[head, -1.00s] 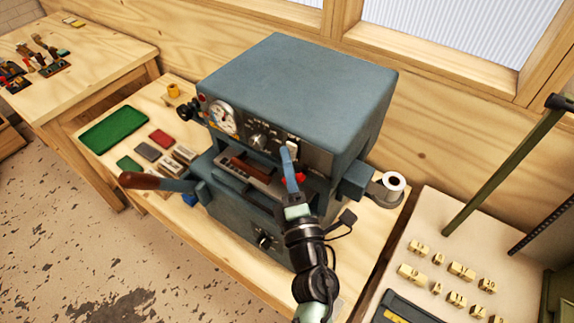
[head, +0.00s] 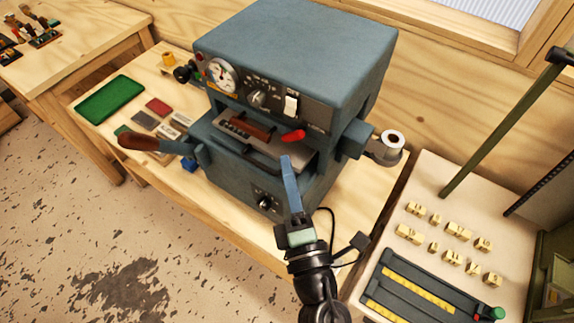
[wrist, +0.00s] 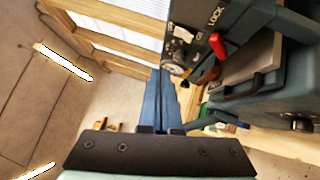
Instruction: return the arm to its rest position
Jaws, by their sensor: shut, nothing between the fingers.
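My gripper (head: 288,166) points up and away, in front of the right part of a blue-grey press machine (head: 300,50). Its blue fingers are shut together with nothing between them. In the wrist view the shut fingers (wrist: 168,92) stand in the middle, with the machine (wrist: 270,100) on the right, turned on its side. The fingertips appear apart from the machine, below its red lever (head: 293,136). My arm reaches up from the bottom edge of the head view.
The machine stands on a wooden bench (head: 235,228). A brown-handled lever (head: 140,143) juts out left. A foil roll (head: 392,142) sits at its right side. A right-hand table holds several brass type blocks (head: 452,256) and a dark tray (head: 420,290). A green tray (head: 110,98) lies left.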

